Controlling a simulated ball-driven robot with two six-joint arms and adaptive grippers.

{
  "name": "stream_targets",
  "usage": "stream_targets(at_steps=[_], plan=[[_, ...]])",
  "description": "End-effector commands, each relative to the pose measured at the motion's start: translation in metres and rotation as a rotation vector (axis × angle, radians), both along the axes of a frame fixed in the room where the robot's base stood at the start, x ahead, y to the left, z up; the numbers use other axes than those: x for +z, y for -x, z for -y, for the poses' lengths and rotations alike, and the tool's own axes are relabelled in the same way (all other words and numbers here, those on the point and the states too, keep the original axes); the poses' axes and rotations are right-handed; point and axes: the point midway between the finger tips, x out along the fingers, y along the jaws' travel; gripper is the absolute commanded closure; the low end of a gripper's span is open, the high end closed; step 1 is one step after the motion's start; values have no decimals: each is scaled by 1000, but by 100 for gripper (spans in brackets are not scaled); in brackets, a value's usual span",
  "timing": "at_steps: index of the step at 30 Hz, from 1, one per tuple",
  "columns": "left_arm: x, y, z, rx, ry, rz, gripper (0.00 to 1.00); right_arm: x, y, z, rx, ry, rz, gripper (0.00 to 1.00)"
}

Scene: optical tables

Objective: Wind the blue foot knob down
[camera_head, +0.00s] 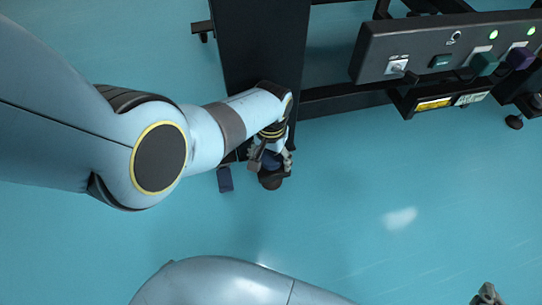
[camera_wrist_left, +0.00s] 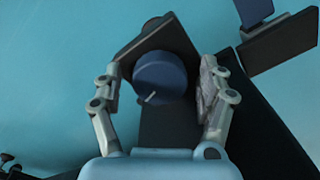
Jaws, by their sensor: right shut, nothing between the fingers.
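The blue foot knob (camera_wrist_left: 160,75) is a round dark blue cap with a short white mark at its lower left edge in the left wrist view. It sits over a dark plate. My right gripper (camera_head: 488,296) is shut and empty at the bottom right edge, partly cut off.
A black table leg (camera_head: 262,45) rises beside the left gripper. A dark blue block-like part (camera_head: 225,179) is close to its left. A control panel (camera_head: 440,50) with green lights and switches is at the upper right. The teal floor (camera_head: 400,170) is clear in front.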

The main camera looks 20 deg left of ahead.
Motion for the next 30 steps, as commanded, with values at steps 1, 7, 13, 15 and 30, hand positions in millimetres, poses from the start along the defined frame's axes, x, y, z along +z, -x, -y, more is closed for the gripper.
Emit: stream_targets(at_steps=[1,7,13,15,30], plan=[[0,0,0,0,0,0,24,0,0,0,0,0,1,100],[1,0,0,0,0,1,24,-1,1,0,-1,-1,-1,100],[13,-1,0,0,0,3,24,0,1,0,-1,-1,-1,100],[22,-1,0,2,0,4,24,0,0,0,-1,-1,-1,100],[75,0,0,0,-1,0,24,0,0,0,0,0,0,100]])
